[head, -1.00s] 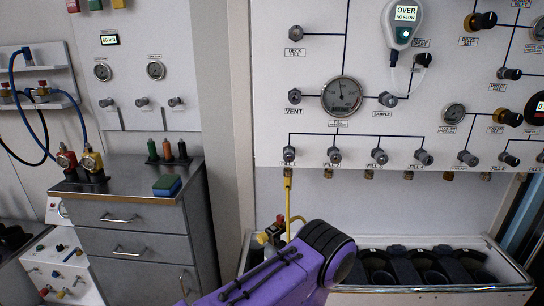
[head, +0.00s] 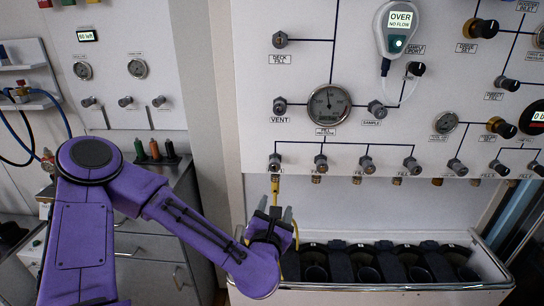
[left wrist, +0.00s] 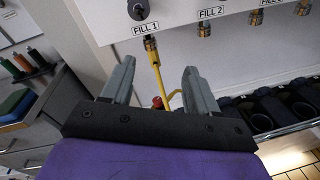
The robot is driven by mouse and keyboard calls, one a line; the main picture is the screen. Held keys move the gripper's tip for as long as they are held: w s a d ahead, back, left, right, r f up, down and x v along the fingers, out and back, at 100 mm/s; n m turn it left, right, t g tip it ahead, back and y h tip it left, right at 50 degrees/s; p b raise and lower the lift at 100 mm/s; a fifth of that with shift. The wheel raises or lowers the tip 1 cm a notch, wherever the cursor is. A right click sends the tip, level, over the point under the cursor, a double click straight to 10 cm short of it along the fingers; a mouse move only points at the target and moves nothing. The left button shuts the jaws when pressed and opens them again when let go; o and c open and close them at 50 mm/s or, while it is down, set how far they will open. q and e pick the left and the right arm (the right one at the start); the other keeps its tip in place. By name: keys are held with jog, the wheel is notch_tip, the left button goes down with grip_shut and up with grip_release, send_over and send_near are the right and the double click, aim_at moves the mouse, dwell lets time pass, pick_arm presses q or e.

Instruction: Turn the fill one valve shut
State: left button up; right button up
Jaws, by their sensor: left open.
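The fill one valve is a grey knob (head: 275,162) at the left end of the lower row on the white panel, above its label. In the left wrist view the knob (left wrist: 138,9) is at the top edge, above the "FILL 1" label. A yellow hose (head: 275,187) hangs from the fitting below it. My left gripper (head: 274,212) is open and empty, below the valve and in front of the hose. In the left wrist view its two grey fingers (left wrist: 157,82) stand apart, with the hose showing between them. My right gripper is not in view.
A gauge (head: 328,104) and several other valves, including fill two (head: 321,162), are on the panel. A rack of dark holders with a white rim (head: 390,287) stands below. A grey cabinet (head: 150,245) is at the left.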

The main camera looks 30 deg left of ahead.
aim_at(274, 168)
pick_arm(q)
notch_tip(274, 168, up, 5)
jog(key=a+n+y, duration=0.2)
jog(key=n, duration=0.2)
jog(key=p+x, duration=0.1)
jog(key=x, duration=0.2)
jog(key=p+x, duration=0.1)
jog(key=x, duration=0.2)
jog(key=p+x, duration=0.1)
jog(key=x, duration=0.3)
jog(key=shift+w+d+f+p, duration=0.15)
jog(key=shift+d+f+p, duration=0.05)
jog(key=shift+d+p, duration=0.15)
jog(key=shift+w+a+f, duration=0.1)
jog(key=shift+w+a, duration=0.05)
jog(key=shift+w, duration=0.15)
jog(key=shift+c, duration=0.2)
jog(key=c, duration=1)
